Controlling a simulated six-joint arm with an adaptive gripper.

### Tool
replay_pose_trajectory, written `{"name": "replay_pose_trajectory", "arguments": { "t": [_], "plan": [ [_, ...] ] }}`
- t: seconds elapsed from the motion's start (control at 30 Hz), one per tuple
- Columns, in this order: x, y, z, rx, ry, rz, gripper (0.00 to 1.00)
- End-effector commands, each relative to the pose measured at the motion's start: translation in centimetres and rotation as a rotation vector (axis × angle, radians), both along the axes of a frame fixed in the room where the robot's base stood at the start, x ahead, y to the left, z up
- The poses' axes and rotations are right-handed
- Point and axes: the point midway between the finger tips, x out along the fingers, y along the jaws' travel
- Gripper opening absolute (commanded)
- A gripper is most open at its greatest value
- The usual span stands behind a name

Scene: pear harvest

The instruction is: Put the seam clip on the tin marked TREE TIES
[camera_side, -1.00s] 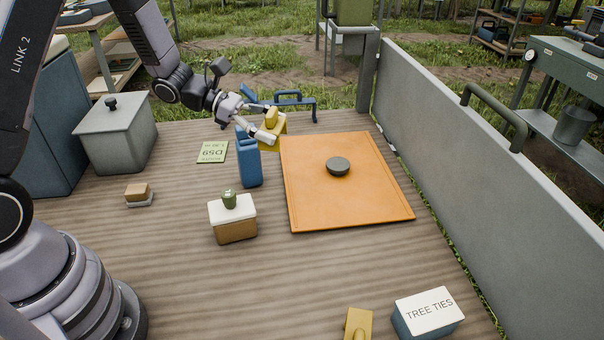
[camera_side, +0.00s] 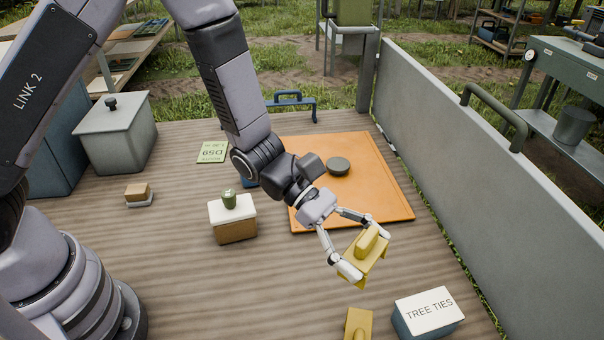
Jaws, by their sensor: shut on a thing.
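My gripper (camera_side: 368,252) is shut on a yellow piece with a raised rounded ridge, which I take to be the seam clip (camera_side: 366,243). The gripper holds it in the air near the front right corner of the orange mat. The tin marked TREE TIES (camera_side: 428,312), with a white lid and blue-grey sides, stands at the front right of the table. Its lid is bare. In the picture, the held clip is above and to the left of the tin, apart from it.
Another yellow piece (camera_side: 357,325) lies left of the tin, cut by the picture's bottom edge. The orange mat (camera_side: 309,216) bears a dark round disc (camera_side: 338,166). A white-topped brown box (camera_side: 235,230) carries a green item (camera_side: 229,198). A grey wall (camera_side: 480,160) bounds the right side.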

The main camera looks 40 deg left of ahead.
Motion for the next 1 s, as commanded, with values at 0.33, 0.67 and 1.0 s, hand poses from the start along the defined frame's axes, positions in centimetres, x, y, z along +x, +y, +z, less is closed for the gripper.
{"name": "replay_pose_trajectory", "arguments": {
  "t": [0.33, 0.67, 1.0],
  "plan": [
    [2.9, -3.5, -3.2, -0.001, -0.003, -0.002, 0.41],
    [7.5, -8.9, -8.4, 0.0, -0.001, 0.0, 0.41],
    [9.0, -10.6, -11.1, 0.0, -0.002, -0.001, 0.41]
  ]
}}
